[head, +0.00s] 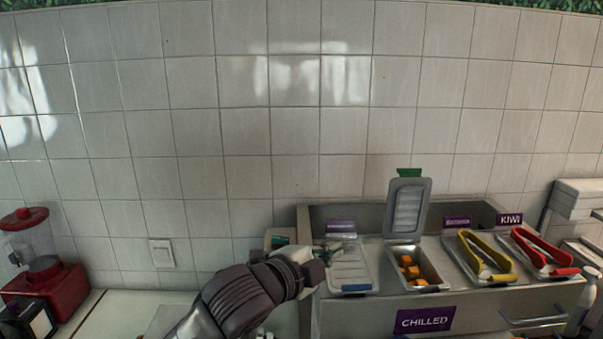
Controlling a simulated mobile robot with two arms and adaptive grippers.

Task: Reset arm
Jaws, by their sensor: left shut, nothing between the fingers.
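My left arm comes in from the bottom, dark and ribbed, with a pale wrist. My right gripper is not in view.
The steel chilled counter (362,318) fills the right. An open container (432,280) holds orange cubes under a raised lid (408,206). Yellow tongs (478,254) and red tongs (538,248) lie on closed lids. A red blender (45,285) stands far left. The tiled wall closes off the back.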

